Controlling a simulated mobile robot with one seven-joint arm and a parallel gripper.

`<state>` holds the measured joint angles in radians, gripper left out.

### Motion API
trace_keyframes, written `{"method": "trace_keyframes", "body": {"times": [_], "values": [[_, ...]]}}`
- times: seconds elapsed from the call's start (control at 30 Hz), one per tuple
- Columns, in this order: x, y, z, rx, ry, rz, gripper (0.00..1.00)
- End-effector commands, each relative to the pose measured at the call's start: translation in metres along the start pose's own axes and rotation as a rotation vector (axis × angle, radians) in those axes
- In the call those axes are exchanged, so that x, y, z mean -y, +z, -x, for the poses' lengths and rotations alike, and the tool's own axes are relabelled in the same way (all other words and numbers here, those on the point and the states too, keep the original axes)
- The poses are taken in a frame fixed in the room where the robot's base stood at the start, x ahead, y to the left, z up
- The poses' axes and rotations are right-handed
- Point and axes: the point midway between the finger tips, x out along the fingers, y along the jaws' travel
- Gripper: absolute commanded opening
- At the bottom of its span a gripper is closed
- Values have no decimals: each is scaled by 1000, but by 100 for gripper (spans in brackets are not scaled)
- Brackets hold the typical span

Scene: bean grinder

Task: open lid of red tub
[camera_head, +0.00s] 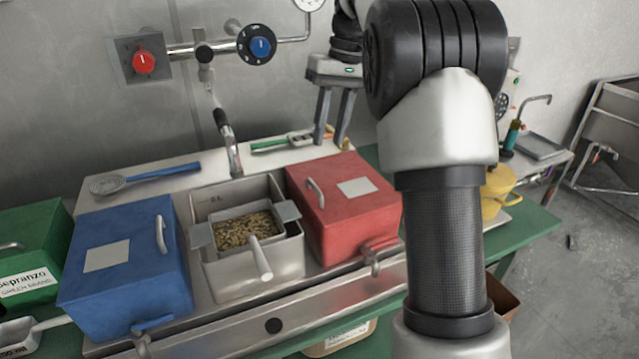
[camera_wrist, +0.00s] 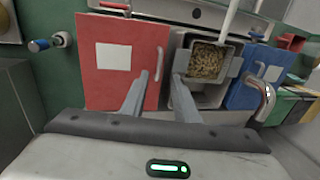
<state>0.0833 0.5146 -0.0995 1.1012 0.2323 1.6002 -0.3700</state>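The red tub (camera_head: 345,218) stands right of the middle on the metal counter, with its red lid shut. A pale curved lid handle (camera_head: 316,193) is on the lid's left side, beside a blank white label (camera_head: 357,187). In the wrist view the red tub (camera_wrist: 108,85) is left of centre, and its handle (camera_wrist: 159,64) shows between the fingertips. My gripper (camera_head: 330,144) is open and empty, fingers pointing down, behind and above the tub. It appears apart from the handle. In the wrist view my gripper (camera_wrist: 161,76) also shows its fingers spread.
A metal bin holding a scoop of beans (camera_head: 243,232) is left of the red tub, then a blue tub (camera_head: 120,270) and a green tub (camera_head: 38,240). A tap (camera_head: 228,140) rises behind the bin. A yellow pot (camera_head: 496,190) stands at right.

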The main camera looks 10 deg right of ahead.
Motion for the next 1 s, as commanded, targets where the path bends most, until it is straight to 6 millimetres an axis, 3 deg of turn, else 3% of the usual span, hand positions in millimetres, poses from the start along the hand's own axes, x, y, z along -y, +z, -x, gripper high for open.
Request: {"method": "trace_keyframes", "body": {"times": [0.03,0.2,0.5,0.7,1.0], "values": [[0,1,-16,3,-1,0,28],[0,1,-53,2,0,0,28],[0,0,-103,1,1,0,28],[0,0,-116,-1,1,0,28],[0,0,-117,-1,1,0,25]]}}
